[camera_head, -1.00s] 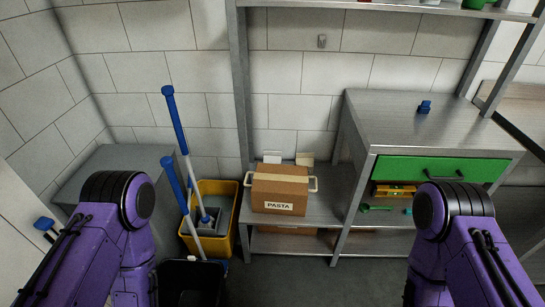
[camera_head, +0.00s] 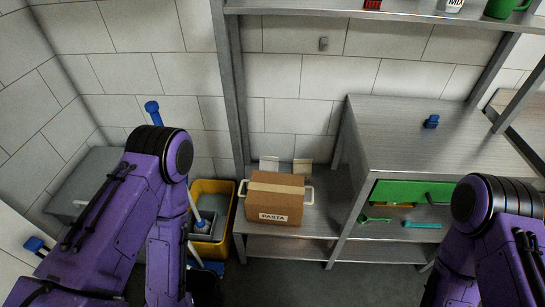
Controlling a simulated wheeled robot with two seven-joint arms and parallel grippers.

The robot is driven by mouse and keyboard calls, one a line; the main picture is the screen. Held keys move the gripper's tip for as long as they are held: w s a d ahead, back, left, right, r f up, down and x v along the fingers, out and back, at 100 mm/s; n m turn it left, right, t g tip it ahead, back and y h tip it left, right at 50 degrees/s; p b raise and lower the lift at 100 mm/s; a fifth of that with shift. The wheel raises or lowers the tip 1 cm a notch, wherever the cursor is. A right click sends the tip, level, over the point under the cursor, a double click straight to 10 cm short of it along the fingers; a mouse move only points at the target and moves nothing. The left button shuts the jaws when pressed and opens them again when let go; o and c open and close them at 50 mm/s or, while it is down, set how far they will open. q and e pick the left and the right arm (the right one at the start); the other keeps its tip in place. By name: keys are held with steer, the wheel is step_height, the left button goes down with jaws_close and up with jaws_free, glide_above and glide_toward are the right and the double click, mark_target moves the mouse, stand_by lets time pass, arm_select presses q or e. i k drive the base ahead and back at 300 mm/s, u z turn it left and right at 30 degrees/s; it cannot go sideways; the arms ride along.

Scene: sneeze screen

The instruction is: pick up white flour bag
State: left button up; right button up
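No white flour bag can be made out for certain. A white container with dark lettering (camera_head: 453,5) stands on the top shelf at the upper right, cut off by the frame edge; the lettering seems to read "MIX". Two small pale packets, the left one (camera_head: 269,165) and the right one (camera_head: 302,169), stand behind the pasta box on the low shelf; what they are is unclear. My purple left arm comes in at the left and my purple right arm at the lower right. Both grippers are outside the picture.
A brown pasta box (camera_head: 274,198) sits on the low metal shelf. A yellow mop bucket (camera_head: 225,236) stands left of it. A green cup (camera_head: 500,8) is on the top shelf.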

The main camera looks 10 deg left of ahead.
mark_target(267, 164)
steer(key=i, duration=1.2)
steer(key=z, duration=0.7)
